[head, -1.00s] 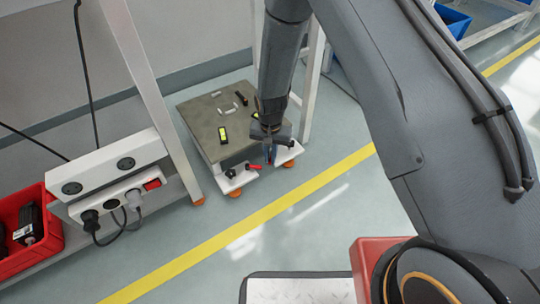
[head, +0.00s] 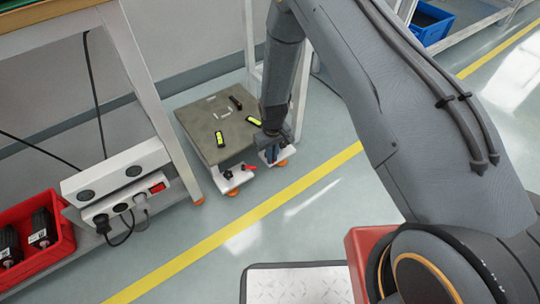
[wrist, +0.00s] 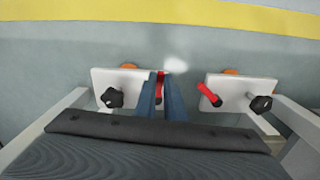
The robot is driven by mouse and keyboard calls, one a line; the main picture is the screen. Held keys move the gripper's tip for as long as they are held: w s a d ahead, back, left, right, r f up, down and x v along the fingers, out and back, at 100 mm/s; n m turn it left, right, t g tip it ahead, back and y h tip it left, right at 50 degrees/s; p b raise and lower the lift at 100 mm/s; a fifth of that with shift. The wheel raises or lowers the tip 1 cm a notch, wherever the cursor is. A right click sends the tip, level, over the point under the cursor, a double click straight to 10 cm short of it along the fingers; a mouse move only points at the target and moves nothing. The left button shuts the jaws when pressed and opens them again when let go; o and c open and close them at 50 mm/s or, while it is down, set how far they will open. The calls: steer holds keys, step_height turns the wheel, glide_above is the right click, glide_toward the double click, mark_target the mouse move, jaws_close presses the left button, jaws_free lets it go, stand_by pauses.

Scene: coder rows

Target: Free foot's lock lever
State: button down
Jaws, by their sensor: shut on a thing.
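A low platform (head: 203,134) stands on the floor with white foot brackets at its near corners. The left bracket (head: 238,180) carries a black knob and a red lock lever (head: 250,168); this lever also shows in the wrist view (wrist: 209,95), angled and apart from my gripper. The right bracket (head: 277,158) is partly hidden by my gripper (head: 272,150). In the wrist view it is the left bracket (wrist: 108,80), with a black knob (wrist: 112,98) and an orange foot. My gripper's blue fingers (wrist: 161,92) are shut on its red lever (wrist: 160,76), which is mostly hidden between them.
A white table leg (head: 150,95) stands left of the platform, and a rack upright (head: 303,85) stands to its right. A power strip (head: 115,168) with cables and a red bin (head: 35,240) are at left. The floor around the yellow line (head: 230,232) is clear.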

steer(key=shift+d+n, duration=0.15)
steer(key=shift+n, duration=0.35)
steer(key=shift+w, duration=0.1)
steer(key=c, duration=1.8)
jaws_free()
steer(key=shift+c, duration=0.2)
step_height(320, 180, up, 8)
steer(key=p, duration=0.3)
steer(key=shift+d+f, duration=0.1)
